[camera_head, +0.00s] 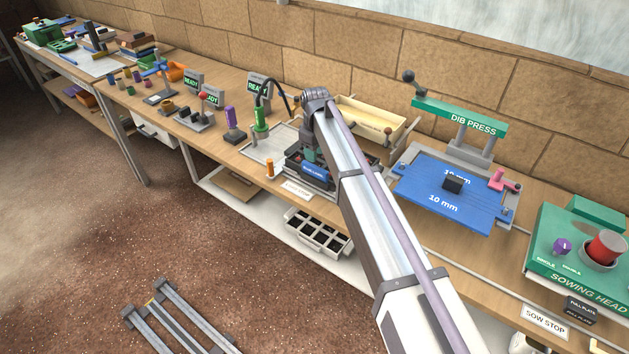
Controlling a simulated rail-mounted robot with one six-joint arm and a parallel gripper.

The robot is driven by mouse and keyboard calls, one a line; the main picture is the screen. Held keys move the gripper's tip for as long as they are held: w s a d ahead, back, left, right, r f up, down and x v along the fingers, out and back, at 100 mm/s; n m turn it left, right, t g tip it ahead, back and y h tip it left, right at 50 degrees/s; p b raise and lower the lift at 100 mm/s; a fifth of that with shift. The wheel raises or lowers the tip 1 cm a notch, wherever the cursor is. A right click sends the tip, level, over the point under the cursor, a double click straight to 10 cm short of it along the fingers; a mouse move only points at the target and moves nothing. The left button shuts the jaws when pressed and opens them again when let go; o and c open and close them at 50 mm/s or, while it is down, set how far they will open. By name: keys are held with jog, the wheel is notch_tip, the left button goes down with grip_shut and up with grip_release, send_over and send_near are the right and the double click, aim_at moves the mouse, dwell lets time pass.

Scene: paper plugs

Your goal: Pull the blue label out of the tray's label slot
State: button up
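The blue label (315,170) shows at the front of a dark tray (326,186) on the bench, left of my arm. Its lettering is too small to read. My gripper (309,158) is at the end of my arm, close above the tray and by the label. My arm hides part of the tray, and the fingertips are too small and dark to make out. I cannot tell whether they touch the label.
A grey plate (262,150) and an orange peg (269,168) lie left of the tray. A wooden box (372,122) stands behind. The blue-bedded dib press (425,203) and green sowing head (570,262) are to the right. A white cell tray (318,236) sits on the lower shelf.

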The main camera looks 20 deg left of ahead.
aim_at(315, 166)
jog(key=shift+f+b, duration=0.4)
jog(key=shift+f, duration=0.6)
jog(key=shift+a, duration=0.1)
notch_tip(315, 166, down, 4)
jog(key=b, duration=0.4)
jog(key=shift+f, duration=0.1)
jog(key=shift+c, duration=0.3)
grip_shut()
dwell(0.3)
